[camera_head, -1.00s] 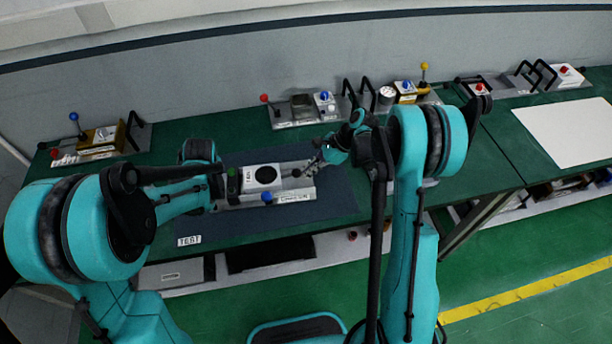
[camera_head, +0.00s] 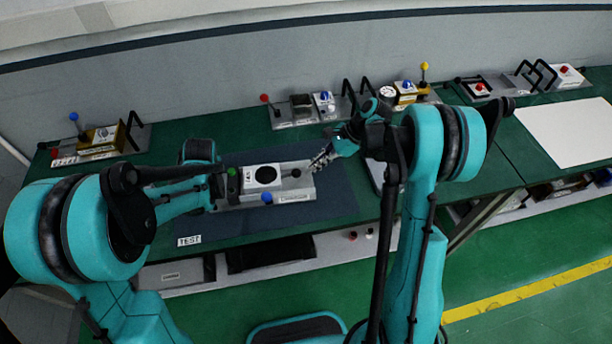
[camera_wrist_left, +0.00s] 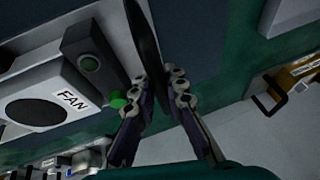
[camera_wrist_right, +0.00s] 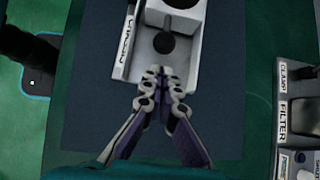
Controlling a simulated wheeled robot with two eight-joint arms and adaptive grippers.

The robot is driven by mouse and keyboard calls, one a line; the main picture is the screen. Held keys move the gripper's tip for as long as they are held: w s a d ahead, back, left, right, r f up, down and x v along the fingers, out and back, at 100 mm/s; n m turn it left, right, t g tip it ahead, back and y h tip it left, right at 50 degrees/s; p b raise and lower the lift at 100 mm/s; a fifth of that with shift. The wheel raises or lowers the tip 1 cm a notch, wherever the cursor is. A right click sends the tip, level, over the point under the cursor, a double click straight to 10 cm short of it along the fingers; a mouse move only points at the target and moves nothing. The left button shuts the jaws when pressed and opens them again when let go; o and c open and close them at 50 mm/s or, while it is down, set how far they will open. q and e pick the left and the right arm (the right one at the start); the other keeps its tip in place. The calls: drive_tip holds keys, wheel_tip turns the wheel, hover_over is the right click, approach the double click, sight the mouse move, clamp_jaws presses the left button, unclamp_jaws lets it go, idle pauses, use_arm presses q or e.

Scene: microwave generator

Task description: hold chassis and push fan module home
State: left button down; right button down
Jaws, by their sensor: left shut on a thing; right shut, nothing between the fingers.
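The chassis (camera_head: 302,193), a light grey tray, lies on the dark mat. The white fan module (camera_head: 255,184) with its black round opening sits in it; it also shows with a FAN label in the left wrist view (camera_wrist_left: 65,82). A black block with a green button (camera_wrist_left: 89,62) stands beside the module. My left gripper (camera_wrist_left: 160,82) is shut on a dark upright handle (camera_wrist_left: 142,35) at the chassis's left end. My right gripper (camera_wrist_right: 163,73) is shut and empty by the chassis's right end, near a dark round knob (camera_wrist_right: 164,43). Whether it touches the chassis is unclear.
The mat (camera_head: 330,205) has free room right of and in front of the chassis. Fixtures with coloured knobs (camera_head: 293,110) line the bench's back edge. A TEST label (camera_head: 189,240) lies at the mat's front left. A white sheet (camera_head: 570,130) lies far right.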

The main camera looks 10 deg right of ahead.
use_arm(q)
drive_tip(key=c, duration=1.5)
unclamp_jaws()
use_arm(e)
drive_tip(key=v, duration=1.1)
drive_tip(key=shift+d+r, duration=0.2)
drive_tip(key=shift+r, duration=0.05)
use_arm(q)
drive_tip(key=shift+r, duration=0.1)
